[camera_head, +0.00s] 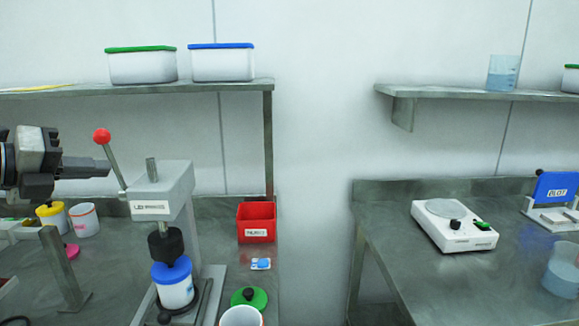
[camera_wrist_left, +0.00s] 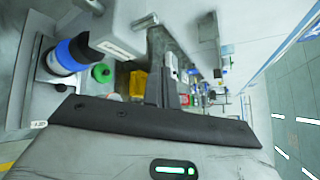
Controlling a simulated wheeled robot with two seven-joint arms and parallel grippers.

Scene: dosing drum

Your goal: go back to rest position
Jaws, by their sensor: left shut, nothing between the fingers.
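My left gripper (camera_head: 100,167) comes in from the left edge of the head view, above the left bench. It is shut and empty, and its tip is a little left of the lever with the red ball (camera_head: 102,136) on the press (camera_head: 165,195). I cannot tell how far apart they are in depth. In the left wrist view the dark fingers (camera_wrist_left: 172,90) are close together, pointing over the bench. A white jar with a blue lid (camera_head: 173,285) stands under the press's black head. My right gripper is not in view.
The left bench also holds a red bin (camera_head: 256,229), a green lid (camera_head: 250,298), a yellow-lidded jar (camera_head: 52,217) and a white cup (camera_head: 84,220). A shelf (camera_head: 190,87) with two lidded tubs is above. A scale (camera_head: 453,225) stands on the right bench, across a gap.

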